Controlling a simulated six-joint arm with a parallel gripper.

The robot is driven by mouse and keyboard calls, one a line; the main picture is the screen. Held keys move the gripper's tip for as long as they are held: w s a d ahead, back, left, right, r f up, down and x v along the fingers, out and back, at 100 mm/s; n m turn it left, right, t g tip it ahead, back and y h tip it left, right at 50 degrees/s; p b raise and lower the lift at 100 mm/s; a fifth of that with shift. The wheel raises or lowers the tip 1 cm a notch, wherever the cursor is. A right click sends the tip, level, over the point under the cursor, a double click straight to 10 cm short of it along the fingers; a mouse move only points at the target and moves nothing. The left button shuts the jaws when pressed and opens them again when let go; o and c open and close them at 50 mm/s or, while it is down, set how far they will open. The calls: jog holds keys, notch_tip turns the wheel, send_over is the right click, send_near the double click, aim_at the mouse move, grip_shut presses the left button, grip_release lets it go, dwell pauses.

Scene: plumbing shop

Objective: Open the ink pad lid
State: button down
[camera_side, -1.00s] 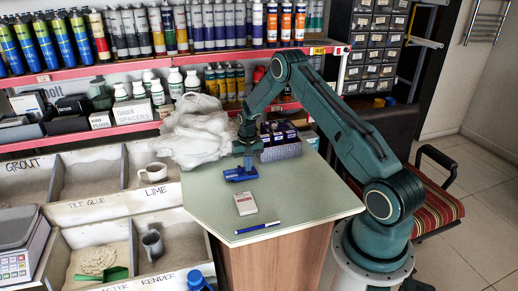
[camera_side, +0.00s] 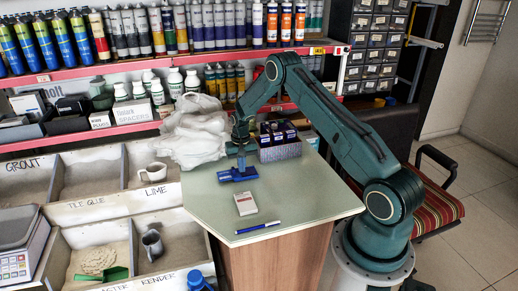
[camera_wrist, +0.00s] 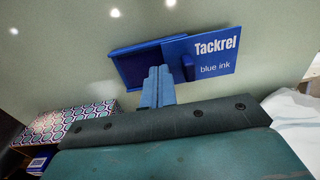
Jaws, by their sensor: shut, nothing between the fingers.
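The blue ink pad (camera_side: 232,176) lies on the pale green tabletop. In the wrist view its lid (camera_wrist: 212,58), marked "Tackrel blue ink", sits to the right of the tray (camera_wrist: 124,69), partly off it, so part of the tray's dark blue inside shows. A small raised knob (camera_wrist: 188,68) stands on the lid. My gripper (camera_wrist: 158,76) is shut and empty, its fingers together over the tray, left of the knob. In the side view my gripper (camera_side: 241,164) is at the pad; I cannot tell whether it touches.
A white pack (camera_side: 245,204) and a blue pen (camera_side: 258,227) lie toward the table's front. A patterned box (camera_side: 280,151) stands behind the pad to the right. A crumpled white plastic bag (camera_side: 196,135) is at the back left. The table's front left is clear.

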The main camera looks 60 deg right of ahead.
jog(key=shift+w+a+f, duration=0.15)
jog(key=shift+a+f, duration=0.45)
jog(key=shift+a, duration=0.05)
jog(key=shift+d, duration=0.15)
dwell(0.4)
jog(key=shift+r, duration=3.75)
jog(key=shift+r, duration=0.1)
